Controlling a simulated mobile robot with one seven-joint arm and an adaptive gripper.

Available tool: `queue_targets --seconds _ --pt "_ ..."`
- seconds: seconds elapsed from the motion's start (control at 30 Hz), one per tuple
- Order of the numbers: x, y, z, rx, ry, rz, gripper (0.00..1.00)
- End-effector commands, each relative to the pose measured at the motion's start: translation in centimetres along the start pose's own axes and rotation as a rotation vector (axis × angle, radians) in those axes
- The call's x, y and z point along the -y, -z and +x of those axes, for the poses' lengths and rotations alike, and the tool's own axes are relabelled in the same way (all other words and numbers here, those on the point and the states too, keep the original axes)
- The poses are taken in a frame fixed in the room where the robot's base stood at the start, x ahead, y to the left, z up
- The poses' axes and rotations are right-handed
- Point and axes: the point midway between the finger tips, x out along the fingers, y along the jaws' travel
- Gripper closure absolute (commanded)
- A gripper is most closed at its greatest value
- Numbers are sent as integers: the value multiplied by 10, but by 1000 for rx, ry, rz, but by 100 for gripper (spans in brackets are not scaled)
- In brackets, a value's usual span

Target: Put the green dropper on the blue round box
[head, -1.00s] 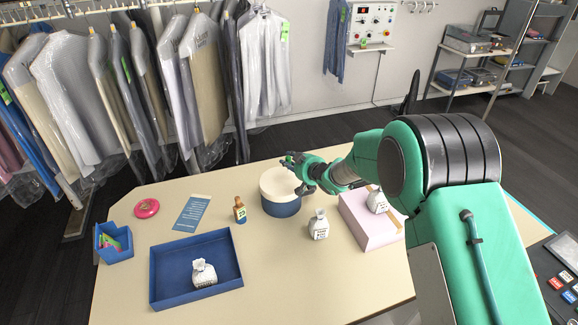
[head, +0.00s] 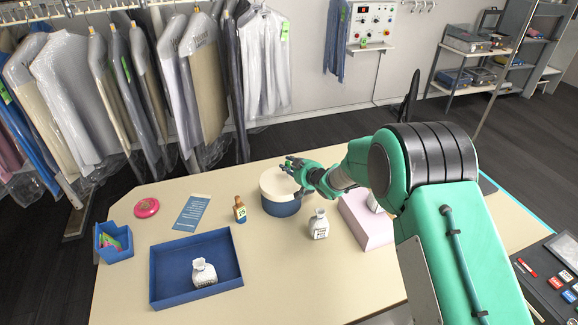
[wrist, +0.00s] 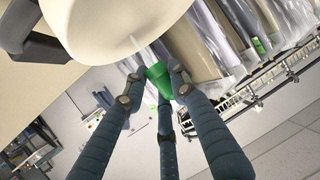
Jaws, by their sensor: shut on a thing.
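The blue round box (head: 282,206) with a cream lid stands on the table. Its pale lid also fills the top of the wrist view (wrist: 115,22). My gripper (head: 288,166) is at the far right side of the lid, at about lid height or a little above. In the wrist view its fingers (wrist: 155,88) are shut around the green dropper (wrist: 160,78), whose clear tip points up toward the lid. A small bit of green shows between the fingers in the head view. I cannot tell whether the dropper touches the lid.
A brown bottle (head: 239,210) stands left of the box, and a white bag-like bottle (head: 319,225) to its right. A blue tray (head: 170,292) holds another white bottle (head: 204,272). A pink box (head: 362,226) is at right. Hanging garments (head: 200,80) are behind.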

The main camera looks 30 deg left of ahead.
Motion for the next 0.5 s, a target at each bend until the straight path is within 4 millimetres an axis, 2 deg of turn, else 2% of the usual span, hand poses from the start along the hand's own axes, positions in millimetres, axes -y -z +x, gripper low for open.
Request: queue_targets --seconds 0.4,0.43,0.5 --pt "0 -3 2 -1 0 -1 85" --pt "0 -2 1 -1 0 -1 70" --pt "0 -2 1 -1 0 -1 56"
